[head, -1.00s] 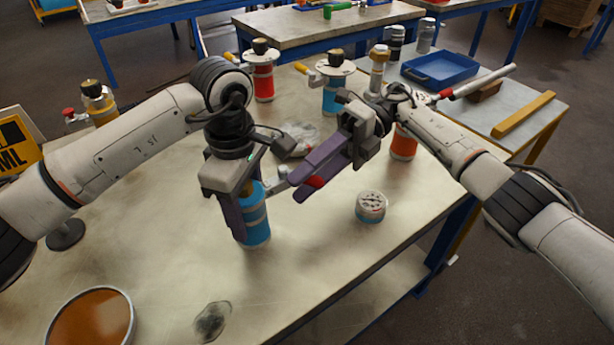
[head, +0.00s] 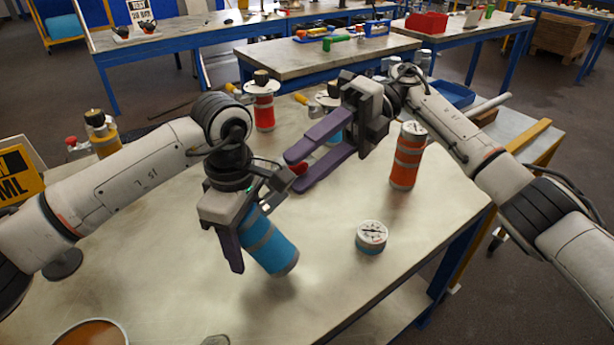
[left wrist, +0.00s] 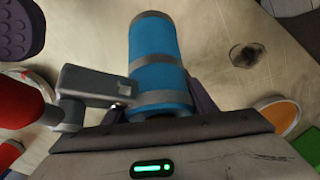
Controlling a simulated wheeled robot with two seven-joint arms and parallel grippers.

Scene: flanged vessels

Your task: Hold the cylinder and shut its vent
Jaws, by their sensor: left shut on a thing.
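The blue cylinder (head: 270,245) with grey bands is tilted, its lower end leaning right, apparently clear of the table. My left gripper (head: 236,250) is shut on it near its upper end; the cylinder also shows in the left wrist view (left wrist: 155,55). A grey side arm (left wrist: 90,83) sticks out from the cylinder towards a red handle (left wrist: 22,103), which I take as its vent. In the head view the red handle (head: 299,168) lies between the fingertips of my right gripper (head: 296,169). Those purple fingers are apart; whether they touch the handle is unclear.
An orange cylinder (head: 406,155) stands right of my right gripper, and a short blue gauge-topped canister (head: 371,237) stands in front of it. A red vessel (head: 263,101) stands behind. An orange-filled round dish (head: 92,335) is at front left.

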